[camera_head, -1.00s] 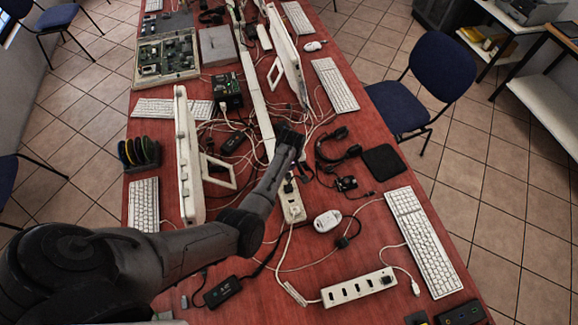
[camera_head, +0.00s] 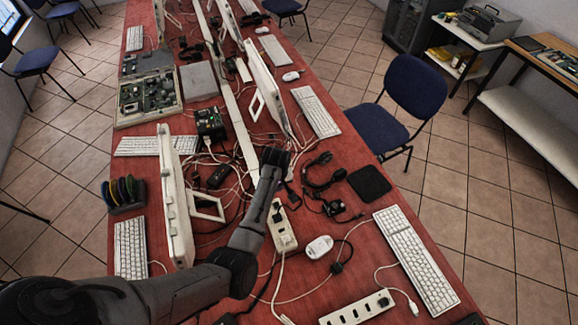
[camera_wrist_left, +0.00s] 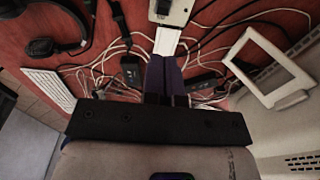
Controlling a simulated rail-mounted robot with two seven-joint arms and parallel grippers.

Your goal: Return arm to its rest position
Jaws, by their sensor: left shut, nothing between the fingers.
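My left arm comes in from the lower left in the head view. Its gripper (camera_head: 275,158) is above the middle of the red table (camera_head: 330,262), near the tangle of white and black cables. In the left wrist view the gripper's two fingers (camera_wrist_left: 164,75) are together with nothing between them, above the cables and close to a white strip. A white power strip (camera_head: 281,226) lies just in front of the gripper in the head view. My right gripper is not in view.
Monitors (camera_head: 174,200) stand along the table beside my arm. Keyboards (camera_head: 416,258), a headset (camera_head: 318,172), a white mouse (camera_head: 319,247) and a lower socket strip (camera_head: 357,309) lie around. A blue chair (camera_head: 412,95) stands at the right. The tiled floor beyond is mostly free.

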